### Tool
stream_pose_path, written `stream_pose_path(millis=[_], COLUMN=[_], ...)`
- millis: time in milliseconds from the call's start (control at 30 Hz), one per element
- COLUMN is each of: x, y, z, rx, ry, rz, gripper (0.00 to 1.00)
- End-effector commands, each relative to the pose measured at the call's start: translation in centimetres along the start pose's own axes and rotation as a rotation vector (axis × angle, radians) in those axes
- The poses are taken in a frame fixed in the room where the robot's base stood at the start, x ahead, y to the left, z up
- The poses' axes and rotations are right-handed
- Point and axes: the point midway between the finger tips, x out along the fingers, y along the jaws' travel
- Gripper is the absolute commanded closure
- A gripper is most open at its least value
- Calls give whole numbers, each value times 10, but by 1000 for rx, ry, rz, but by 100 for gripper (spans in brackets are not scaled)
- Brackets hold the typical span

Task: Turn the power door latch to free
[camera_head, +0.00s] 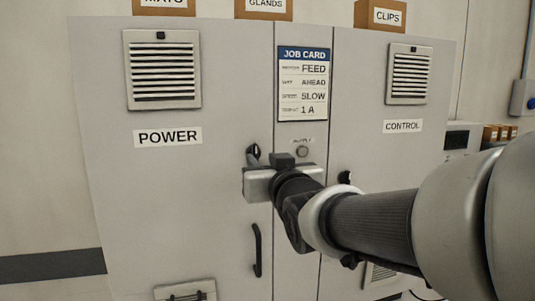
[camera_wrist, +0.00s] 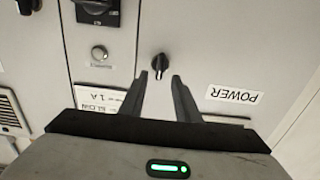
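The power door latch (camera_wrist: 160,64) is a small black turn knob on the grey power door (camera_head: 190,215), near its inner edge and to the side of the POWER label (camera_head: 168,137). In the wrist view it appears just beyond and between my two fingertips. My gripper (camera_wrist: 160,77) is open, with one finger to each side of the latch's line and nothing held. Whether the fingers overlap the knob in depth I cannot tell. In the head view, a dark piece above the grey gripper body seems to be the latch (camera_head: 254,154), and the fingertips are mostly hidden.
The middle panel has a job card (camera_head: 303,84), a round lamp (camera_head: 302,151) and a black rotary switch (camera_wrist: 97,11). A black door handle (camera_head: 257,250) stands out below my gripper. The control door's latch (camera_head: 345,177) is close to my arm. Boxes (camera_head: 263,9) sit on top.

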Motion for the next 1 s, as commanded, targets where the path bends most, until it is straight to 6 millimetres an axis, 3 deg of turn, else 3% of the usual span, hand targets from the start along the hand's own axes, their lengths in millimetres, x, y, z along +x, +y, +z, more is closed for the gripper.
stream_pose_path(millis=[100, 300, 700, 733, 900, 1000], x=[25, 51, 59, 59, 59, 59], y=[0, 0, 0, 0, 0, 0], z=[0, 0, 0, 0, 0, 0], rx=[2, 1, -1, -1, -1, -1], ry=[-3, -2, 0, 0, 0, 0], rz=[0, 0, 0, 0, 0, 0], gripper=[70, 70, 70, 72, 100, 100])
